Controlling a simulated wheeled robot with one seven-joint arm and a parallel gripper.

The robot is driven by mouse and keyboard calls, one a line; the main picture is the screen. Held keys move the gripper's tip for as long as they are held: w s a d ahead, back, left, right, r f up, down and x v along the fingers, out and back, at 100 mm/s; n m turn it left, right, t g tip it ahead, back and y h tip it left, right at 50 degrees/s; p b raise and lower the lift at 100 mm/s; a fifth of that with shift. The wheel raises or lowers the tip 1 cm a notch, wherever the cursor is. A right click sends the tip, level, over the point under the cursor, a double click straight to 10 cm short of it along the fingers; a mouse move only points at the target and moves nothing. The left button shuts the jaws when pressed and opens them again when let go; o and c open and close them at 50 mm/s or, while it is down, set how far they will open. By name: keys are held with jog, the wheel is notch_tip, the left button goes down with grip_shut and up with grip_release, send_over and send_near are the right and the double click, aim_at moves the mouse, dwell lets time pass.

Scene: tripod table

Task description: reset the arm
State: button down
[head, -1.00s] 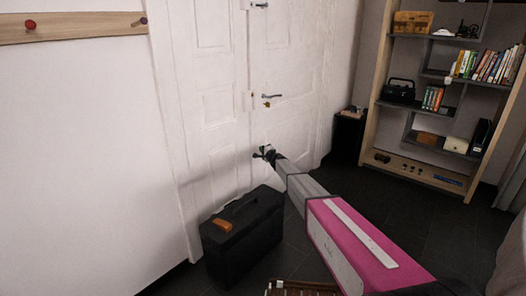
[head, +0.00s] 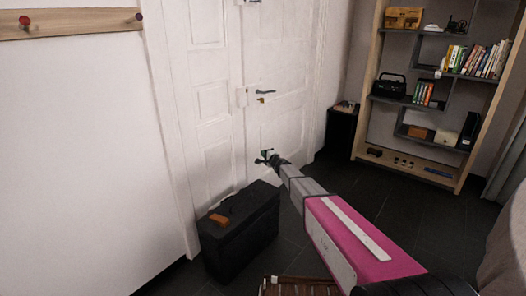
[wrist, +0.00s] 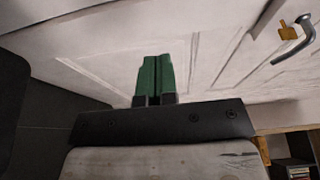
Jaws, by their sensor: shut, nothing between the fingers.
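My arm reaches out over the floor toward the white door (head: 278,115). My gripper (head: 264,157) is at its far end, in front of the lower door. In the wrist view my gripper (wrist: 154,78) shows two green fingers pressed together with nothing between them. The door panel fills the background there, and the door handle (wrist: 292,36) is at the upper right. In the head view the handle (head: 265,92) is above my gripper.
A black case (head: 240,235) with an orange item on top stands by the door, left of my arm. A bookshelf (head: 430,90) stands at the right back. A brown object (head: 298,286) shows at the bottom edge. Dark floor (head: 420,215) is clear right of my arm.

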jog(key=s+d+f+n+g, duration=0.1)
jog(key=s+d+n+g, duration=0.2)
jog(key=s, duration=0.6)
jog(key=s+d+f+n+g+h, duration=0.1)
jog(key=s+d+n+g, duration=0.25)
jog(key=s, duration=0.55)
jog(key=s+d+f+n+g, duration=0.1)
jog(key=s+d+n+g, duration=0.25)
jog(key=s, duration=0.55)
jog(key=s+d+g+h, duration=0.2)
jog(key=s+d+h, duration=0.3)
jog(key=s+d, duration=0.5)
jog(key=s+d+f+g+h, duration=0.1)
jog(key=s+d+g+h, duration=0.1)
jog(key=s+d+h, duration=0.3)
jog(key=s+d, duration=0.4)
jog(key=s, duration=0.5)
jog(key=shift+d, duration=0.35)
